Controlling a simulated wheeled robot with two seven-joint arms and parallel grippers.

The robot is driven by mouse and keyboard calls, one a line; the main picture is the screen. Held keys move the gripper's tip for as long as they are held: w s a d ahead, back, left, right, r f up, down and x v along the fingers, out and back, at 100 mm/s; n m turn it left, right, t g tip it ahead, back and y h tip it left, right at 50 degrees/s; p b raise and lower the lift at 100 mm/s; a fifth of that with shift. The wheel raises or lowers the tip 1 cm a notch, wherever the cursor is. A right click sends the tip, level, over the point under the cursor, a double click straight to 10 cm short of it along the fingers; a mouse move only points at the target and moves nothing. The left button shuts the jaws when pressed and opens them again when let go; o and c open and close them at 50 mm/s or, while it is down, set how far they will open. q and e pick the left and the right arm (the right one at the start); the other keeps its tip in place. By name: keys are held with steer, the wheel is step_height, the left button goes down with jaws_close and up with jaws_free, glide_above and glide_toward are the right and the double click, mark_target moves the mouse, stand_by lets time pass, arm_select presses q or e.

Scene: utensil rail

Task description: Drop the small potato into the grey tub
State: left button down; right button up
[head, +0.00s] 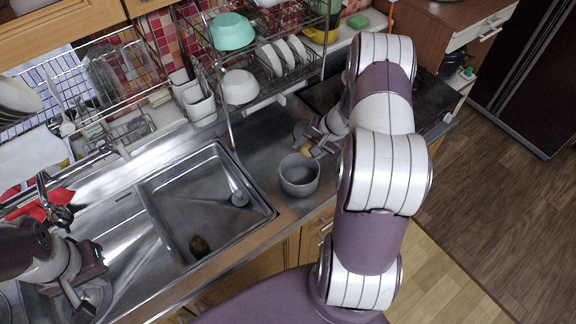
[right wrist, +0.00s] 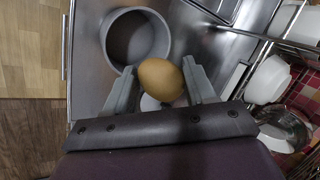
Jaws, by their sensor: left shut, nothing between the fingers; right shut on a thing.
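The small potato (right wrist: 161,82), smooth and yellow-brown, is between the fingers of my right gripper (right wrist: 158,70), which is shut on it. In the head view only a bit of the potato (head: 305,151) shows beside my right gripper (head: 311,146). The grey tub (head: 299,188) is round, open and upright on the steel counter, right of the sink. In the right wrist view the tub (right wrist: 164,38) lies just beyond the potato and looks empty. The potato is outside the tub's mouth, close to its rim. My left gripper (head: 84,300) is shut and empty over the left sink area.
A dish rack (head: 262,95) with bowls and plates stands behind the counter. White containers (head: 196,103) stand left of the rack. A dark hob (head: 432,100) is to the right, partly behind my right arm.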

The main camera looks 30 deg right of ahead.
step_height(320, 180, down, 5)
steer(key=shift+f+b, duration=0.15)
steer(key=shift+b, duration=1)
steer(key=o, duration=1.2)
steer(key=shift+c, duration=0.2)
